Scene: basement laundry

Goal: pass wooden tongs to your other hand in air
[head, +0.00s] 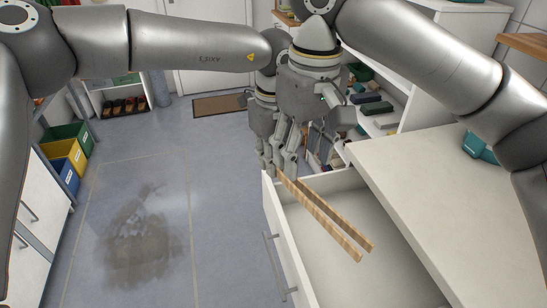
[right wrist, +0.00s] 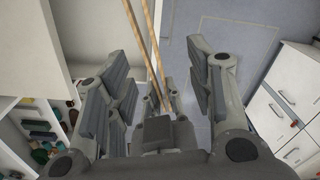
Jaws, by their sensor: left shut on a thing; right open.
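The wooden tongs (head: 325,216), two long light-brown arms, are held in the air above an open white drawer, slanting down to the right in the head view. My left gripper (head: 270,163) is shut on their far end, which my grippers partly hide. My right gripper (head: 312,142) is right beside it, open. In the right wrist view, the tongs (right wrist: 148,50) run between the spread fingers of my right gripper (right wrist: 160,82), with clear gaps at both sides. My left gripper (right wrist: 172,95) shows just beyond, partly hidden.
The open drawer (head: 290,238) lies under the tongs, beside a white counter (head: 450,190). A shelf (head: 385,122) with several items stands behind. Coloured bins (head: 68,155) stand at the left. The floor at left centre is open, with a dark stain.

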